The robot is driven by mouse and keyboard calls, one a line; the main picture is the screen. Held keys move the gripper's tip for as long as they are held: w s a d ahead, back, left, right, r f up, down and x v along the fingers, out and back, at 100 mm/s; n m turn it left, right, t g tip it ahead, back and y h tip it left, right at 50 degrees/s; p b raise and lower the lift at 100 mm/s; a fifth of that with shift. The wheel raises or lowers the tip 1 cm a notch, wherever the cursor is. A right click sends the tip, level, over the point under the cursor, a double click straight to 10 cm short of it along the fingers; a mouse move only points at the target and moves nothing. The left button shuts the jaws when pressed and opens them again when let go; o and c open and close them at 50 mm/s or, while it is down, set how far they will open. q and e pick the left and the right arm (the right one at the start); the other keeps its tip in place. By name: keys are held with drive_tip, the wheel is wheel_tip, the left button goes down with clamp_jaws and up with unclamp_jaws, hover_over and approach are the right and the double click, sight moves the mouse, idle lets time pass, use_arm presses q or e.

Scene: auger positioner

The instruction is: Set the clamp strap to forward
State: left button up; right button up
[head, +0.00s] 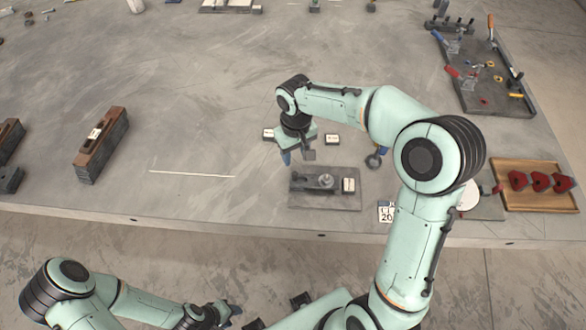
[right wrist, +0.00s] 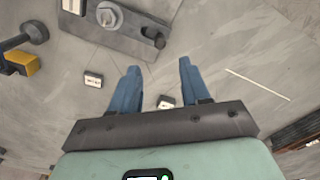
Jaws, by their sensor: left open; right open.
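The clamp strap (head: 318,183) is a dark bar with a pale nut, lying on a grey base plate (head: 325,203) near the table's front edge. My left gripper (head: 222,312) is low, off the table's front edge, and empty.
Small white label blocks (head: 268,134) (head: 332,139) stand behind the plate, and another (head: 348,185) is at its right. A brown-black block (head: 100,145) is at left. A tool tray (head: 485,80) and wooden tray (head: 535,185) are at right.

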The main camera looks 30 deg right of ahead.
sight(295, 173)
wheel_tip(295, 173, down, 11)
drive_tip(key=shift+r+b, duration=0.1)
drive_tip(key=shift+b, duration=0.2)
clamp_jaws()
